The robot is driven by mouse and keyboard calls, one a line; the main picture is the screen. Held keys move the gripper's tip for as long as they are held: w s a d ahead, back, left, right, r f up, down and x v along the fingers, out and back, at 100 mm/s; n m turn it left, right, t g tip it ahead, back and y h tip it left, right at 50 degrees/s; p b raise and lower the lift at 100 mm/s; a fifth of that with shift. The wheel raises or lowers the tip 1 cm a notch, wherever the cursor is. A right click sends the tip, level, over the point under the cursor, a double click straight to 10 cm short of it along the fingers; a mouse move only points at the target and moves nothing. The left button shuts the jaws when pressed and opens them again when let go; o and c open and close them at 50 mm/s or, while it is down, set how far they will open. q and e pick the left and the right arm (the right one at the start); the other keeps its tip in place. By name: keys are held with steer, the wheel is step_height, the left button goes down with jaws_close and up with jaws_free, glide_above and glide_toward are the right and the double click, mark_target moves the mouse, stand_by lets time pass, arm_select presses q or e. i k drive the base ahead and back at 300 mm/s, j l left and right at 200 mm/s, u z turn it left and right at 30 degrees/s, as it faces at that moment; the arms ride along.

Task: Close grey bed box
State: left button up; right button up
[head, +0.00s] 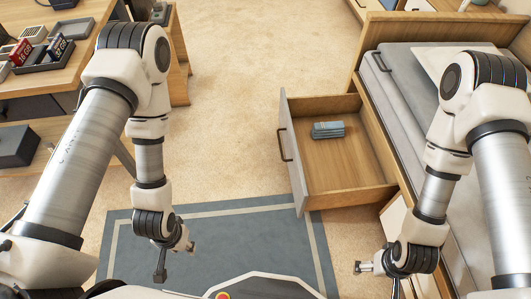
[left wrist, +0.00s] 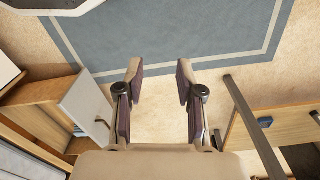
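The grey bed box (head: 292,150) is a wooden drawer with a grey front and a dark handle (head: 283,145), pulled out from the side of the bed. A folded blue-grey cloth (head: 328,130) lies inside it. The grey front also shows at the left of the left wrist view (left wrist: 88,104). My left gripper (head: 176,260) is above the blue rug, left of the box and apart from it. It is open and empty in the left wrist view (left wrist: 159,80). My right gripper (head: 378,280) is below the box in the head view, near the bed's side, with its fingers apart and empty.
The bed (head: 395,90) with a wooden frame stands at right. A wooden desk (head: 75,75) with trays and small items stands at upper left. A blue rug (head: 215,245) lies below. The carpet (head: 230,90) between desk and box is clear.

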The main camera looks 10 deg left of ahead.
mark_target(354, 168)
steer(key=i+j+z, duration=0.65)
steer(key=i+j, duration=0.1)
steer(key=j, duration=0.05)
